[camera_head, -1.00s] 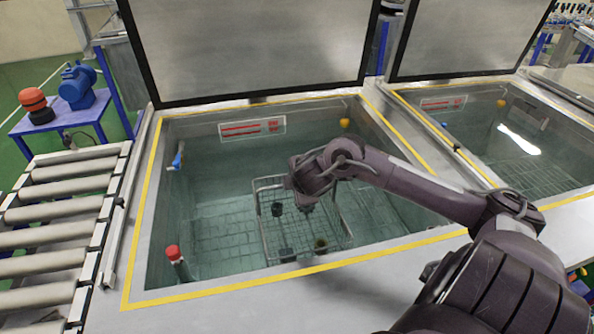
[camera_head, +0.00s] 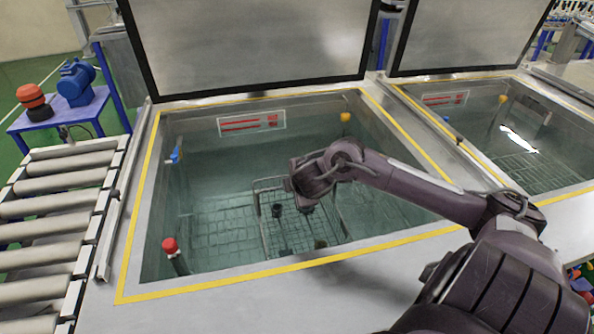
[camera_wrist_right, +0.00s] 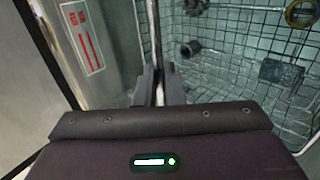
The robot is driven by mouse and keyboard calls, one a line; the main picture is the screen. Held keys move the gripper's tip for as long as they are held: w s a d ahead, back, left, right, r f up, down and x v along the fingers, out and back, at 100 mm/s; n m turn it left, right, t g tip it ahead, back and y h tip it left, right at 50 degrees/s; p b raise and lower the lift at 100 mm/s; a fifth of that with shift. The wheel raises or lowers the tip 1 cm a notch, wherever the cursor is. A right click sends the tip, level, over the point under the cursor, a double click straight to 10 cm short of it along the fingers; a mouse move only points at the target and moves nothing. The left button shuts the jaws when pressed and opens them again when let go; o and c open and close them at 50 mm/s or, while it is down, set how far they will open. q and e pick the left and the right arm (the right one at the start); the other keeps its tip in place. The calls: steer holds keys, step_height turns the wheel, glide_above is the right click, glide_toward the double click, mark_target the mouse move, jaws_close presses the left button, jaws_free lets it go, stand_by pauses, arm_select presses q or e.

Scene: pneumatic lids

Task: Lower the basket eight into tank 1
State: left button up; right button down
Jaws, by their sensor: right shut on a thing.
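The wire basket (camera_head: 292,236) hangs inside the left tank (camera_head: 215,190), which holds greenish water. Several small dark parts lie in the basket. My right gripper (camera_head: 305,203) is over the basket. In the right wrist view the jaws (camera_wrist_right: 158,88) are shut on a thin metal bar (camera_wrist_right: 156,45), which appears to be the basket's handle. The basket mesh (camera_wrist_right: 230,50) and dark parts in it also show there. The basket's lower part looks to be under the water; whether it touches the tank floor I cannot tell. My left gripper is not in view.
The left tank's lid (camera_head: 250,45) stands open behind it. A second open tank (camera_head: 510,140) is at the right. A roller conveyor (camera_head: 55,210) runs along the left. A red-topped post (camera_head: 172,250) stands at the tank's front left corner.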

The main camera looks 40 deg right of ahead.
steer(key=shift+f+b, duration=0.35)
steer(key=shift+b, duration=0.1)
stand_by(0.4)
steer(key=c, duration=1.5)
jaws_free()
steer(key=shift+o, duration=0.2)
steer(key=shift+s+a+f, duration=0.1)
steer(key=shift+s+f, duration=0.05)
steer(key=shift+f, duration=0.15)
steer(key=s+a+r+p, duration=0.1)
steer(key=s+r+p, duration=0.1)
steer(key=r+p, duration=0.5)
steer(key=s+a+r+p, duration=0.1)
steer(key=s+r+p, duration=0.1)
steer(key=r+p, duration=0.6)
step_height(320, 180, up, 3)
steer(key=shift+s+a+r, duration=0.1)
steer(key=shift+s+a, duration=0.2)
